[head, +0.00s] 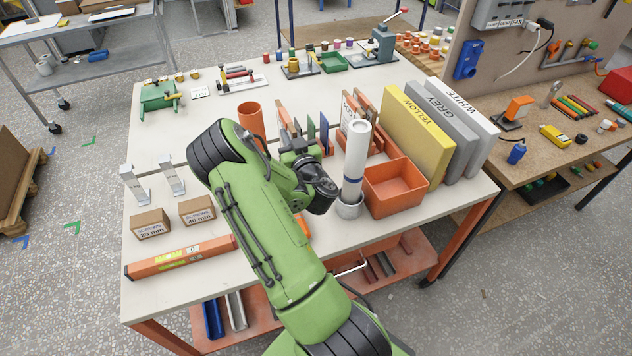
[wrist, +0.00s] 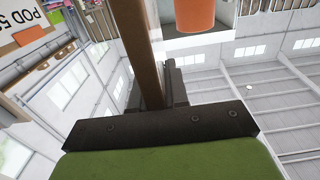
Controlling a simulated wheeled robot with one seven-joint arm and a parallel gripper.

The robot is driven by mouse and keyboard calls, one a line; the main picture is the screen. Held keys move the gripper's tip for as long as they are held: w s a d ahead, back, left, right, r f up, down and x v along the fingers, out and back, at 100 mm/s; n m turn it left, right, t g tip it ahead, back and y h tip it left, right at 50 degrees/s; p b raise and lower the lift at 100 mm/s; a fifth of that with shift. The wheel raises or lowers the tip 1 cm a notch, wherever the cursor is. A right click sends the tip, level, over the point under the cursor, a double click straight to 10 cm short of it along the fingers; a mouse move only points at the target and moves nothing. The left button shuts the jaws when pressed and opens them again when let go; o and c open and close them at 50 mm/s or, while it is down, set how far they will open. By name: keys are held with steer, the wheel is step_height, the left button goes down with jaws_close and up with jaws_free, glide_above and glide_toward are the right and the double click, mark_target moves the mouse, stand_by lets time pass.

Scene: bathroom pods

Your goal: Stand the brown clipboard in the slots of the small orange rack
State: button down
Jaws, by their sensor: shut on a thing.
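My gripper (head: 298,145) is over the middle of the table, shut on the brown clipboard (wrist: 136,45). In the wrist view the clipboard stands edge-on between the jaws (wrist: 168,85) and runs upward out of frame. In the head view a thin brown panel (head: 283,117) shows just behind the gripper; it looks like the clipboard, but my arm hides its lower part. Thin blue and green boards (head: 311,128) stand upright right beside it. Their holder, possibly the small orange rack, is mostly hidden by my wrist, so I cannot tell whether the clipboard touches a slot.
An orange cup (head: 250,118) stands behind my arm. Small boxes (head: 150,224) and a level (head: 180,257) lie at left.

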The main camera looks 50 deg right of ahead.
steer(key=f+b, duration=0.3)
steer(key=f, duration=0.2)
steer(key=f+b, duration=0.2)
steer(key=f, duration=0.3)
steer(key=shift+s+d+f+b, duration=0.1)
steer(key=shift+s+d+b, duration=0.1)
steer(key=shift+b, duration=0.2)
steer(key=c, duration=1.5)
jaws_free()
steer(key=shift+c, duration=0.2)
steer(key=o, duration=0.4)
